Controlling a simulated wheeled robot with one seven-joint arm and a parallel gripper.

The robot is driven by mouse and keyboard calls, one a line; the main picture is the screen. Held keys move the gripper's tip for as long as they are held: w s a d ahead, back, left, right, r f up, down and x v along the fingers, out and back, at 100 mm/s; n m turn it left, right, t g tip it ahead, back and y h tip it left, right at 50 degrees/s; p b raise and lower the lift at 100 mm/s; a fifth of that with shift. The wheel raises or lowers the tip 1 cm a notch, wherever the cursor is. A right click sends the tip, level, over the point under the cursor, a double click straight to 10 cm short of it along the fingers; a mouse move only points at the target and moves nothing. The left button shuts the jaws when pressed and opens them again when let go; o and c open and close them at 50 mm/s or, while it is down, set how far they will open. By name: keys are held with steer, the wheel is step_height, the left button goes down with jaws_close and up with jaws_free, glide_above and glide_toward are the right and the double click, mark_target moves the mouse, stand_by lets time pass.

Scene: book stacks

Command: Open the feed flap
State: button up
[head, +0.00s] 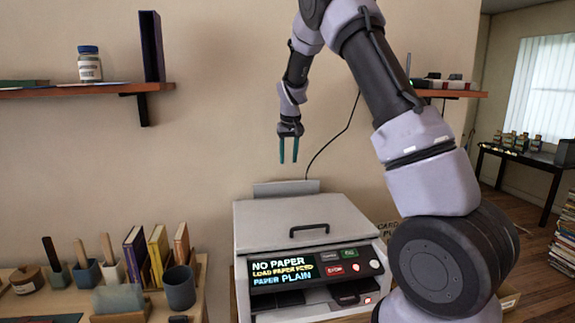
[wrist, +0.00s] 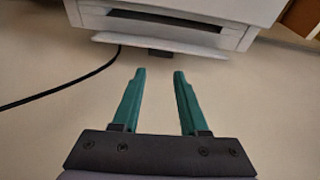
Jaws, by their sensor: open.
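The printer (head: 300,222) stands below my gripper, with a dark handle on its lid and a lit panel reading "NO PAPER". A thin pale panel, which looks like the feed flap (head: 286,187), shows at its rear edge. In the wrist view, a pale flap-like panel (wrist: 205,49) sticks out under a dark slot, with a small dark tab at its edge. My gripper (head: 288,161) is open and empty, its teal fingers pointing down above the printer's rear. In the wrist view my gripper (wrist: 159,73) is apart from the panel, the tab lying just beyond the fingertips.
A black cable (head: 335,138) runs down the wall behind the printer. A left shelf (head: 100,90) holds a jar and a dark book. A desk at lower left carries books, a dark cup (head: 180,288) and small pots. The wall space around my gripper is clear.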

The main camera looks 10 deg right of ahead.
mark_target(286, 184)
steer(key=shift+s+d+f+n, duration=0.25)
steer(key=shift+n, duration=0.65)
steer(key=c, duration=0.5)
steer(key=n, duration=0.3)
steer(key=s+d+f+n, duration=0.1)
steer(key=n, duration=0.2)
steer(key=s+n, duration=0.1)
steer(key=n, duration=0.2)
steer(key=shift+d+f+h, duration=0.15)
steer(key=shift+f+h, duration=0.15)
steer(key=shift+f, duration=0.1)
steer(key=s+a+r+n+t, duration=0.1)
steer(key=s+a+n+t, duration=0.15)
steer(key=n, duration=2.15)
steer(key=shift+n, duration=0.3)
steer(key=x, duration=0.6)
steer(key=a+x, duration=0.1)
steer(key=x, duration=0.2)
steer(key=shift+s+f, duration=0.2)
steer(key=shift+f, duration=0.25)
